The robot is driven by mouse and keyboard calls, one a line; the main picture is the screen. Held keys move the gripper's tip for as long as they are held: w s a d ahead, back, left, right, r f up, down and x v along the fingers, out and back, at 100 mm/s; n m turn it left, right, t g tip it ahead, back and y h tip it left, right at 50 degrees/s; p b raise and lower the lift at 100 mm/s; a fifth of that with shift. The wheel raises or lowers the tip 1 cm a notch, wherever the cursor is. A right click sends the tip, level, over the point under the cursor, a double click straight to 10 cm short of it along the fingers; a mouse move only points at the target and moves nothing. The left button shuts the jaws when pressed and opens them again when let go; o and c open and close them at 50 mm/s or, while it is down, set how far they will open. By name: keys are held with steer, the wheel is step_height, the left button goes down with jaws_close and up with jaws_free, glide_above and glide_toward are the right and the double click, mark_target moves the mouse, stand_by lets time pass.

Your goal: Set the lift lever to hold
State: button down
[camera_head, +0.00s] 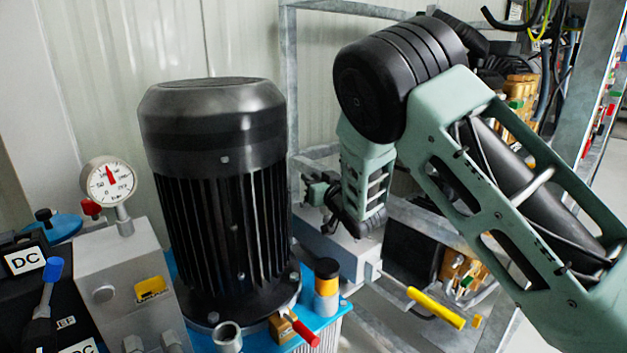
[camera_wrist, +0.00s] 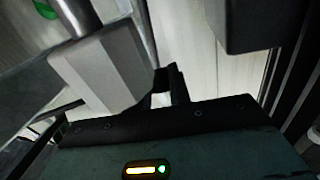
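A lever with a blue grip (camera_head: 53,270) stands at the lower left by a DC label. A red-handled lever (camera_head: 304,331) sits at the motor's foot, and a yellow handle (camera_head: 436,308) lies low at the right. No label shows which one is the lift lever, and no hold mark is readable. In the wrist view my gripper (camera_wrist: 166,72) shows two dark fingers whose tips appear together, with nothing between them. In the head view my arm bends down behind the motor's right side, and the fingertips are not clear there. My gripper touches none of these levers.
A large black motor (camera_head: 222,190) stands between the blue-grip lever and my arm. A pressure gauge (camera_head: 110,183) rises from a grey block (camera_head: 125,270). A metal frame (camera_head: 291,90) and the wall are close behind. A grey block (camera_wrist: 103,68) is near my gripper.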

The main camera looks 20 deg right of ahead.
steer(key=p, duration=0.1)
steer(key=r+p, duration=0.1)
steer(key=p, duration=0.1)
steer(key=shift+w+a+g, duration=0.15)
steer(key=shift+w+g, duration=0.2)
steer(key=shift+g, duration=0.05)
steer(key=p, duration=0.1)
steer(key=g+p, duration=0.1)
steer(key=shift+w+a+r+p, duration=0.15)
steer(key=shift+w+r+p, duration=0.05)
steer(key=shift+w+p, duration=0.15)
steer(key=w+g+p, duration=0.1)
steer(key=p, duration=0.1)
steer(key=g+p, duration=0.1)
steer(key=p, duration=0.2)
steer(key=shift+w+a+r+n+h, duration=0.1)
steer(key=shift+w+a+n+h, duration=0.2)
steer(key=shift+w+a+h, duration=0.1)
steer(key=shift+w+a+g+p, duration=0.1)
steer(key=shift+w+g+p, duration=0.25)
steer(key=shift+p, duration=0.35)
steer(key=shift+f, duration=0.4)
steer(key=c, duration=1.3)
jaws_free()
